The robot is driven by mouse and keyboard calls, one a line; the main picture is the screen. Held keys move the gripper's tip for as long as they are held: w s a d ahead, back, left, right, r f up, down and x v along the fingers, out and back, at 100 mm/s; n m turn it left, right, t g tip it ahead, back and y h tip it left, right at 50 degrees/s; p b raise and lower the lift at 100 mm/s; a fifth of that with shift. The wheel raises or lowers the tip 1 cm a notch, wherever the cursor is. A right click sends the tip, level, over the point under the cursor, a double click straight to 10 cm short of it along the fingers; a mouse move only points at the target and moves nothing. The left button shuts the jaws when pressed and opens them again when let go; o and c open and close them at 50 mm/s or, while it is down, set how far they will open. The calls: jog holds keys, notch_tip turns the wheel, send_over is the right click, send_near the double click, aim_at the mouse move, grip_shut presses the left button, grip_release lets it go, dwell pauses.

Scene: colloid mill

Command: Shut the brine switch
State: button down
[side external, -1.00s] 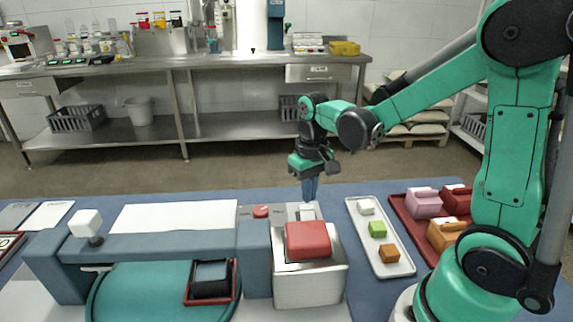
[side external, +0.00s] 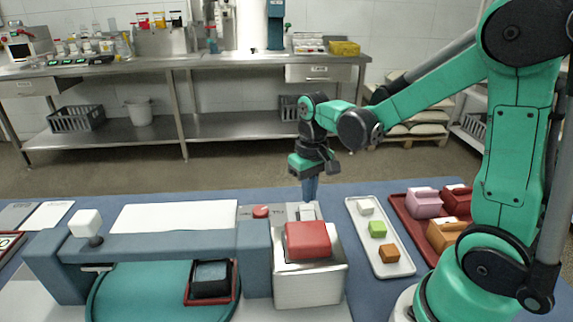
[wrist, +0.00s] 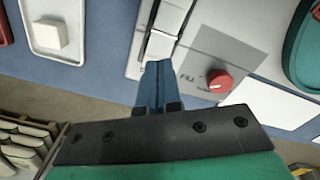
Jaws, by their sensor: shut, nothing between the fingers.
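My gripper (side external: 309,197) points down with its blue fingers closed together and nothing between them. Its tips are at a white rocker-like switch (side external: 306,212) on the pale panel behind the red-topped block. In the wrist view the shut fingers (wrist: 159,64) reach the lower end of this white switch (wrist: 163,45); I cannot tell whether they touch it. A label too small to read surely is printed beside it. No brine label is readable. The tips partly hide the switch, so its position is unclear.
A red block (side external: 308,240) on a grey housing (side external: 308,285) stands in front. A white tray (side external: 403,267) with small blocks lies to the right, beside a dark red tray (side external: 401,207). A blue-grey bridge (side external: 165,246) spans a teal disc (side external: 135,295) carrying a red-rimmed bin (side external: 235,280).

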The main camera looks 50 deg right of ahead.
aim_at(308, 216)
jog(key=shift+f, duration=2.25)
dwell(0.8)
jog(key=shift+r, duration=3.5)
jog(key=shift+r, duration=0.1)
jog(key=s+a+r+n+t, duration=0.3)
jog(key=a+r+t, duration=0.1)
jog(key=a+t, duration=0.3)
jog(key=shift+a, duration=0.2)
